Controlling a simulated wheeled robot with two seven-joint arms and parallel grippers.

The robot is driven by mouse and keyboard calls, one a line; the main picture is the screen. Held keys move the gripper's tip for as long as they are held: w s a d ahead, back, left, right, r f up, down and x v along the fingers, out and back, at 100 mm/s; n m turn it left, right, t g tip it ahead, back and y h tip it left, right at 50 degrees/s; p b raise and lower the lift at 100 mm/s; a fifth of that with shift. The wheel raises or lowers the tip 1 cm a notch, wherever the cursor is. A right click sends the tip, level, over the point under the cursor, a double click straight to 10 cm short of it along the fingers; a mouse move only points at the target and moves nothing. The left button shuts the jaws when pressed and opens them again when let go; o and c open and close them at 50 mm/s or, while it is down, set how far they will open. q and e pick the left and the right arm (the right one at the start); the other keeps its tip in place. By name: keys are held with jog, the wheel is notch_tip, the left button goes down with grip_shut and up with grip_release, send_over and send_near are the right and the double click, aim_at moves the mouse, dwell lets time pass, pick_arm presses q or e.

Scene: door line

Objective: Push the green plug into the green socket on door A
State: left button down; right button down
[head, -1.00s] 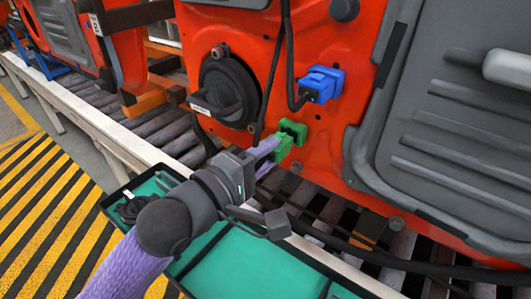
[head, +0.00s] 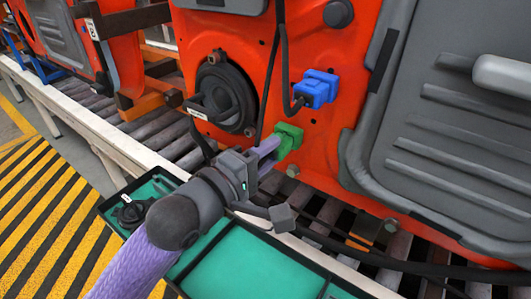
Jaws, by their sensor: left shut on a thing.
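The red door panel has a green socket (head: 290,130) low on its left part. The green plug (head: 284,146) is at the socket's mouth, lined up with it; the two greens run together with no clear gap. I cannot tell how deep the plug sits. My left gripper (head: 271,149) is shut on the plug, its pale fingers reaching in from the lower left and partly hiding it. My right gripper is not in view.
A blue connector (head: 317,88) with a black cable sits above and right of the green socket. A round black speaker (head: 226,96) is to the left. A teal-lined tray (head: 245,264) lies below my arm. A grey door trim (head: 450,130) fills the right.

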pick_arm(q)
jog(key=shift+w+d, duration=0.15)
jog(key=shift+w, duration=0.1)
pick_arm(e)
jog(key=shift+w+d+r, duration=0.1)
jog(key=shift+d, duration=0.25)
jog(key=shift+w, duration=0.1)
pick_arm(q)
jog(key=shift+w+d, duration=0.1)
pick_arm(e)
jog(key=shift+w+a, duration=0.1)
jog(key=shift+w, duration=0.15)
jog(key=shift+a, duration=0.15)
pick_arm(q)
jog(key=shift+c, duration=1.8)
grip_release()
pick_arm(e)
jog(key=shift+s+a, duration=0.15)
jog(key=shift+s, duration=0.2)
